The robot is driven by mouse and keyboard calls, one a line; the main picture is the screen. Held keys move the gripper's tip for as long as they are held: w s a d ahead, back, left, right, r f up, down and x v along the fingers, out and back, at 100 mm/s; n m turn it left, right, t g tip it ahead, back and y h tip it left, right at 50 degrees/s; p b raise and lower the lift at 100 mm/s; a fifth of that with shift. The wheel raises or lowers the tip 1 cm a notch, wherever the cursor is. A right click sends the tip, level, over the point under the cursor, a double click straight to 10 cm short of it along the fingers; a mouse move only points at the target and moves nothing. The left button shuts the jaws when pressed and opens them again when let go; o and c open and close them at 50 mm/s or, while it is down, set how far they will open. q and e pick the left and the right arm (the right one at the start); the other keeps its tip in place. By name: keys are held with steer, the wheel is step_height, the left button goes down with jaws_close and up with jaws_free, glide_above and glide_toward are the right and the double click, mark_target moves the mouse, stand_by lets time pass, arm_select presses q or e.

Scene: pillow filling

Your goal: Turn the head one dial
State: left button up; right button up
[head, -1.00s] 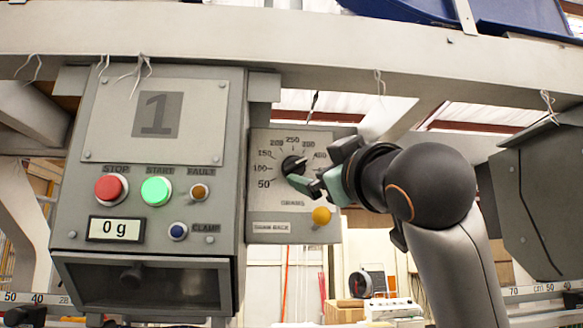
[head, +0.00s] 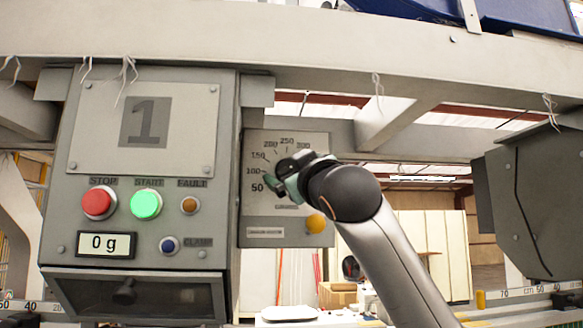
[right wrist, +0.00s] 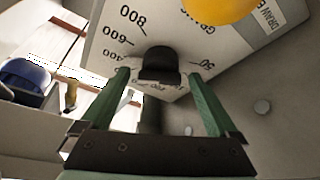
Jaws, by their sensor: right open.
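The head one dial is a grey plate (head: 262,210) beside the panel marked 1, with a scale of printed numbers. Its black knob (right wrist: 160,66) shows in the right wrist view. My right gripper (head: 282,180) is in front of the dial in the head view and hides most or all of the knob there. In the right wrist view my right gripper (right wrist: 158,75) is open, with green fingers on either side of the knob and a visible gap to each. The knob's pointer direction is hidden. My left gripper is not in view.
Left of the dial, the head one panel (head: 84,157) carries a red stop button (head: 98,203), a green start button (head: 146,204), and a display (head: 106,244) reading 0 g. A yellow button (head: 316,223) sits below the dial. A beam (head: 330,75) runs above.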

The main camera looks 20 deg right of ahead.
steer(key=c, duration=1.4)
steer(key=shift+n, duration=0.3)
steer(key=shift+d+n+g+y, duration=0.1)
steer(key=shift+n+g+y, duration=0.45)
steer(key=shift+n, duration=1.1)
steer(key=shift+n+g+y, duration=0.15)
steer(key=shift+n+y, duration=0.8)
steer(key=shift+n, duration=0.7)
steer(key=o, duration=1.4)
steer(key=shift+s, duration=0.15)
